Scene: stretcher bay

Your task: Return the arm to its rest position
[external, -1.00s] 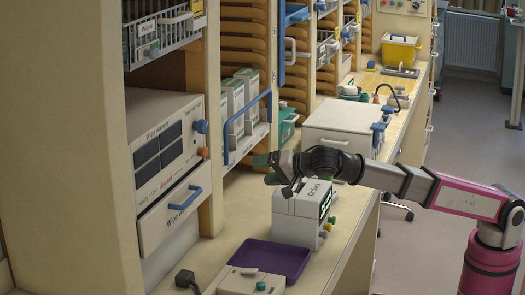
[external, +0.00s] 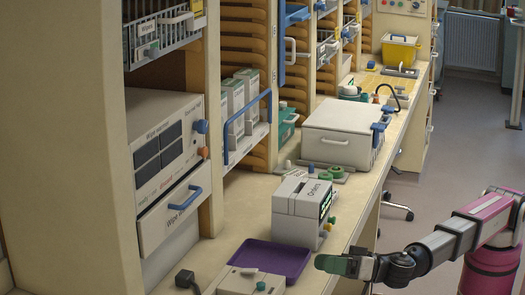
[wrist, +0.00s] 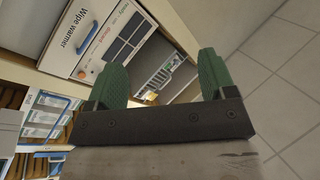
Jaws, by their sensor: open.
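My gripper (external: 336,265) has green fingers and is at the lower right in the external view, at the front edge of the counter and right of the purple tray. In the wrist view my gripper (wrist: 165,80) shows two green fingers spread apart with nothing between them. My arm reaches in from the right, bent low, with its pink and grey links in view. The contact between the fingers and the counter edge cannot be told.
A white labelled device (external: 298,210) stands on the counter behind my gripper. A purple tray (external: 288,262) lies left of it. The wipe warmer (external: 165,150) is at the left, also in the wrist view (wrist: 78,40). The floor (external: 450,190) at right is mostly clear.

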